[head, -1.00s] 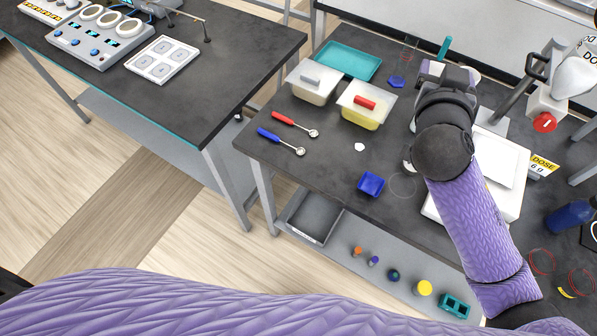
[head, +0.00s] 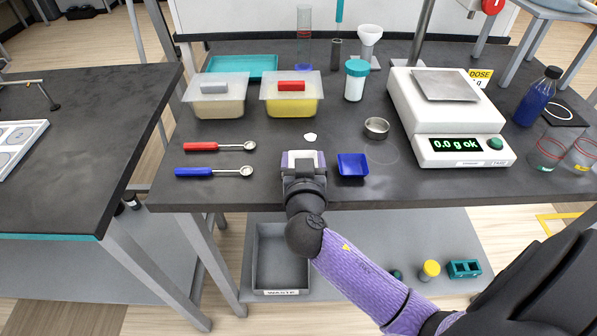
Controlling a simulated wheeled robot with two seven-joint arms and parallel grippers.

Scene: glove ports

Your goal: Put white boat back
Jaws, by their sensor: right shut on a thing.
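My right gripper (head: 303,160) is at the table's front edge, left of the blue boat (head: 353,166). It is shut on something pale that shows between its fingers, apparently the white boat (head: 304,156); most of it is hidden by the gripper. A small white patch (head: 310,137) lies on the dark tabletop just beyond the gripper; I cannot tell whether it is powder or a solid piece. A thin circle outline (head: 381,152) is on the table right of the blue boat. My left gripper is not in view.
Red (head: 218,147) and blue (head: 214,172) spoons lie at left, before two lidded tubs (head: 217,96). A waste bin (head: 281,258) is below.

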